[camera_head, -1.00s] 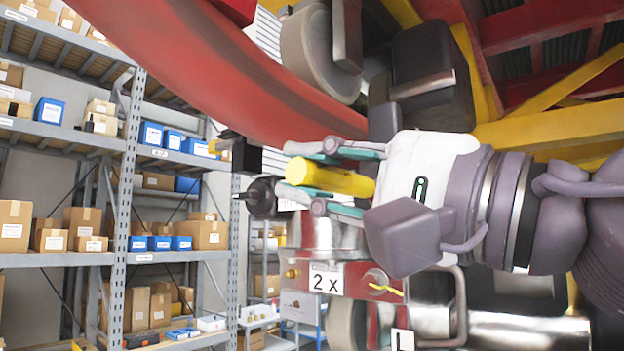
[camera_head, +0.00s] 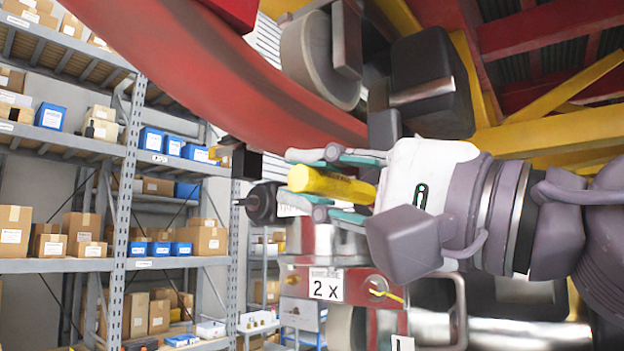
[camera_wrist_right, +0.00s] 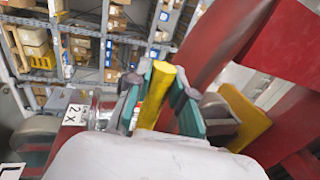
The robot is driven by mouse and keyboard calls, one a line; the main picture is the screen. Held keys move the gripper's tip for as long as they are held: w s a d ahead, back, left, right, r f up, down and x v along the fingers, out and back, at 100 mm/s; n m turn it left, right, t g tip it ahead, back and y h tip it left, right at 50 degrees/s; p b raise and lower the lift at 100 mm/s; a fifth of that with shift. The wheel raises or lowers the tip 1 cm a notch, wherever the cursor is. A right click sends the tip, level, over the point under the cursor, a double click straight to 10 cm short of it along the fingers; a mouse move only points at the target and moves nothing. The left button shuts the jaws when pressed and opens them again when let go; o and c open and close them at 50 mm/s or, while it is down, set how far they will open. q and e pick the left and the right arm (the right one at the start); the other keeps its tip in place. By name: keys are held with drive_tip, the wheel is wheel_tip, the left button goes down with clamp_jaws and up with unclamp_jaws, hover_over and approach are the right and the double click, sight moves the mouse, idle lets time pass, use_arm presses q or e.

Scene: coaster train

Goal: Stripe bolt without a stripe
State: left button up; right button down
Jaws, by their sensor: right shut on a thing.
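My right gripper (camera_head: 312,180) is shut on a thick yellow marker (camera_head: 340,186), which points left in the head view. The marker also shows between the teal fingers in the wrist view (camera_wrist_right: 156,95). Below the gripper is a red block (camera_head: 351,290) with a "2 X" label (camera_head: 326,285). A round metal bolt (camera_head: 377,286) sits at the block's right side, with a thin yellow line running from it to the right. A small brass-coloured part (camera_head: 292,280) is at the block's left end. The marker is apart from both. My left gripper is not in view.
A curved red rail (camera_head: 215,70) runs above the gripper. A grey wheel (camera_head: 321,60) and yellow beams (camera_head: 550,128) are close by on the right. A black round part (camera_head: 262,203) lies left of the marker. Shelves with boxes (camera_head: 70,265) stand behind at left.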

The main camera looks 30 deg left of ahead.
drive_tip(key=shift+w, duration=0.2)
drive_tip(key=shift+a, duration=0.35)
idle(0.4)
drive_tip(key=shift+s+b, duration=0.1)
drive_tip(key=shift+b, duration=0.25)
drive_tip(key=shift+s+f+b, duration=0.1)
drive_tip(key=shift+s+b, duration=0.25)
drive_tip(key=shift+s, duration=0.1)
drive_tip(key=s+b, duration=0.1)
drive_tip(key=s, duration=0.1)
drive_tip(key=s+b, duration=0.1)
drive_tip(key=s, duration=0.1)
drive_tip(key=shift+a, duration=0.2)
